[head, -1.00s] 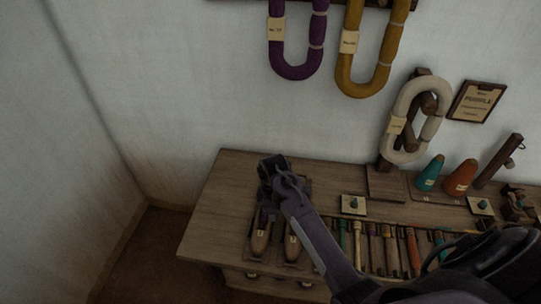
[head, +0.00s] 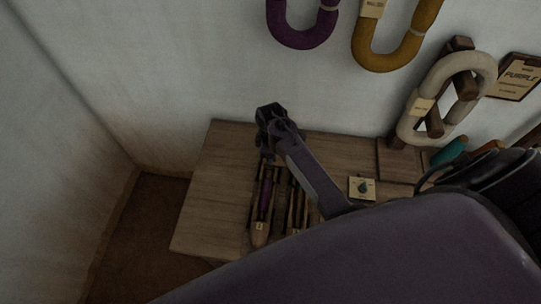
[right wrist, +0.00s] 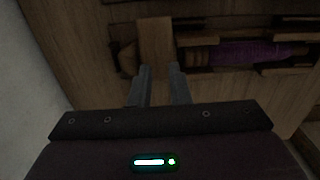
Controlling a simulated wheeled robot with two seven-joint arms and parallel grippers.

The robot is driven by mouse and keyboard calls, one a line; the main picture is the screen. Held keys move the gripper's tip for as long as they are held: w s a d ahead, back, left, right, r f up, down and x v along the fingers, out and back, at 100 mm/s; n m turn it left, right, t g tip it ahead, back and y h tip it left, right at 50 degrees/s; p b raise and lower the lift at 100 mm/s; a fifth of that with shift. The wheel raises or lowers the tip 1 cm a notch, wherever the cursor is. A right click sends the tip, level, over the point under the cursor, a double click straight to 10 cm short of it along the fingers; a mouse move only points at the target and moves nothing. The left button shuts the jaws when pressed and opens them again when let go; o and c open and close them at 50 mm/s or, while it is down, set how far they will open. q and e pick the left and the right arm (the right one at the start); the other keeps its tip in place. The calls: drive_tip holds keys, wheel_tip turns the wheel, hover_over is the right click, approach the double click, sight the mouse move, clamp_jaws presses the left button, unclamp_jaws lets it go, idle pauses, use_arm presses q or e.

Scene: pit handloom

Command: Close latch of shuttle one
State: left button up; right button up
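Two long wooden shuttles lie side by side at the left of the table. The left shuttle (head: 260,228) has a small label near its front end and a purple yarn-wound pirn (head: 265,195) in its slot. The purple pirn also shows in the right wrist view (right wrist: 245,53). The other shuttle (head: 294,212) is partly hidden by my arm. I cannot read which is shuttle one. My right gripper (head: 268,156) is over the far end of the left shuttle. The latch is not clear.
The wooden table (head: 215,190) is bare at its left. A small plate with a dark knob (head: 362,188) is right of the shuttles. A cream skein (head: 416,128) hangs on a stand behind it. Purple (head: 303,38) and ochre (head: 385,60) skeins hang on the wall. My arm hides the lower right.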

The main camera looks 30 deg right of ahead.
drive_tip(key=shift+f, duration=0.65)
drive_tip(key=shift+w+f, duration=0.1)
drive_tip(key=shift+f, duration=0.45)
clamp_jaws()
use_arm(q)
drive_tip(key=shift+w+d, duration=0.15)
drive_tip(key=shift+w, duration=0.55)
drive_tip(key=shift+s, duration=0.1)
